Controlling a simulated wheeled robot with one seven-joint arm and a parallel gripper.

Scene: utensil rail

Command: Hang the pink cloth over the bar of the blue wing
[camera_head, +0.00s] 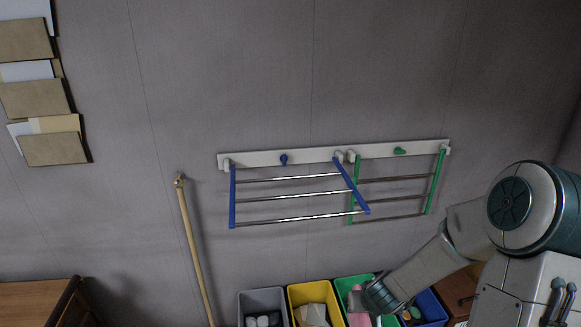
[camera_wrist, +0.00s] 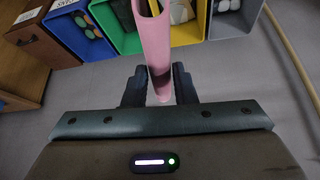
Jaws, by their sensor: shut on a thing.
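The pink cloth (camera_wrist: 155,35) hangs between the two fingers of my gripper (camera_wrist: 159,88) in the wrist view, and the fingers are shut on it. In the head view a bit of pink cloth (camera_head: 358,319) shows beside my wrist, low in front of the green bin; the fingers are hard to make out there. The blue wing (camera_head: 232,198) is on the wall rail, with several metal bars between blue side arms. Its right arm slants across the left edge of the green wing (camera_head: 436,183). My gripper is below and to the right of the blue wing. No cloth shows on its bars.
Below the wings stand a grey bin (camera_head: 262,296), a yellow bin (camera_head: 314,288), a green bin (camera_head: 353,281) and a blue bin (camera_head: 432,306). A wooden pole (camera_head: 194,245) leans at the wall, left of the blue wing. Wall pockets (camera_head: 35,98) hang far left.

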